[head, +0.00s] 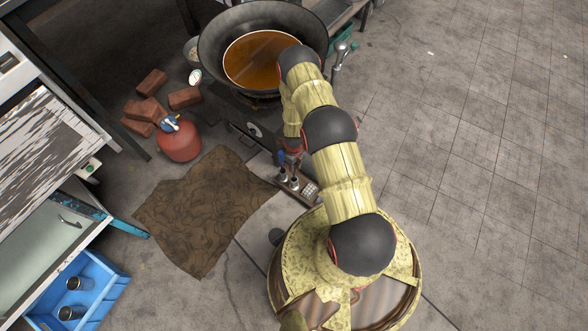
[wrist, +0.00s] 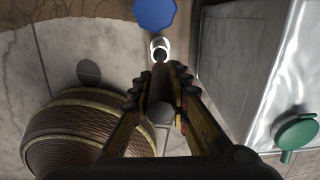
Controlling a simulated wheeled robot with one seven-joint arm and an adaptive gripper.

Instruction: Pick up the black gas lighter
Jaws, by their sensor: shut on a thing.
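My gripper (head: 289,163) hangs low over a narrow metal tray or stand (head: 308,190) in the head view. In the wrist view its two fingers (wrist: 160,82) are closed together on a slim dark thing, which I take to be the black gas lighter (wrist: 160,56). Its dark end shows just beyond the fingertips, with a bright ring around it. The fingers hide most of the lighter. I cannot tell whether it is clear of its support. A blue knob-like thing (wrist: 155,13) lies just beyond it.
A large wok (head: 212,48) with orange-brown liquid stands behind my arm. A red gas cylinder (head: 179,146), bricks (head: 152,83) and a brown cloth (head: 205,215) lie to the left. A green knob (wrist: 296,132) is beside a metal box (wrist: 228,62). The right floor is mostly clear.

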